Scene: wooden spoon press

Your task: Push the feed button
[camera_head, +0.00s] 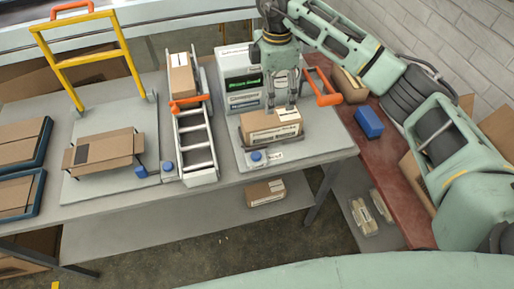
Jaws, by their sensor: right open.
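Several blue buttons show on the grey table, and I cannot read which is the feed button. One blue button (168,167) is beside the front of the sloped feeder rack (197,150). Another blue button (256,156) is on the plate of the right station, in front of a cardboard box. A blue piece (141,172) is at the front of the left station. My right gripper (283,108) points down, open, directly above the cardboard box (271,128) on the right station. Whether it touches the box is unclear. My left gripper is out of view.
Orange handles stand at the feeder (190,101) and at the right station (323,87). A yellow frame (80,55) rises over the left station with a flat carton (104,149). A white-and-green machine (240,75) is behind my gripper. A red side table (398,185) holds a blue block (368,122).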

